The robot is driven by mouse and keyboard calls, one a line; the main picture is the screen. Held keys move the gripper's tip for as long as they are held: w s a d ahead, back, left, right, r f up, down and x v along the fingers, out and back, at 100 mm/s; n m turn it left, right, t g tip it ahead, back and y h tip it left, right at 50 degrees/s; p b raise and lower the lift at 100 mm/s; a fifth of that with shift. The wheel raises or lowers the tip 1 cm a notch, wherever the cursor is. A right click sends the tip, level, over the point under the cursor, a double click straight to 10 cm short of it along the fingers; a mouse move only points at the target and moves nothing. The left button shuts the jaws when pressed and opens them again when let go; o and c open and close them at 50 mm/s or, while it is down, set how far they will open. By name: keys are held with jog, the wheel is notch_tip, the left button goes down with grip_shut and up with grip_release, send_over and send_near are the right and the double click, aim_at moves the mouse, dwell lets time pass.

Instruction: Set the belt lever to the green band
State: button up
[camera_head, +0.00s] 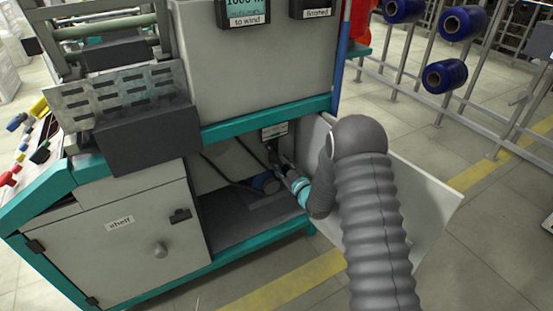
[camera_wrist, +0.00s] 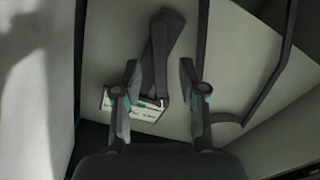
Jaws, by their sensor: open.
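The dark belt lever (camera_wrist: 158,38) stands between my two fingers in the wrist view, with a gap visible on each side. My gripper (camera_wrist: 160,66) is open around it. A pale scale plate (camera_wrist: 140,112) with a green patch lies behind the lever's lower part; my fingers partly hide it, so the lever's exact setting cannot be told. In the head view, my gripper (camera_head: 284,162) reaches into the open machine compartment, just below the small plate (camera_head: 275,130). The lever is small and dark there, hard to separate from my fingers.
The open cabinet door (camera_head: 425,195) stands right of my arm, close to it. A blue motor (camera_head: 265,183) and dark belts sit inside the compartment. Blue bobbins (camera_head: 445,75) hang on a rack behind.

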aim_at(278, 160)
jog(key=shift+x, duration=1.85)
jog(key=shift+c, duration=0.3)
grip_shut()
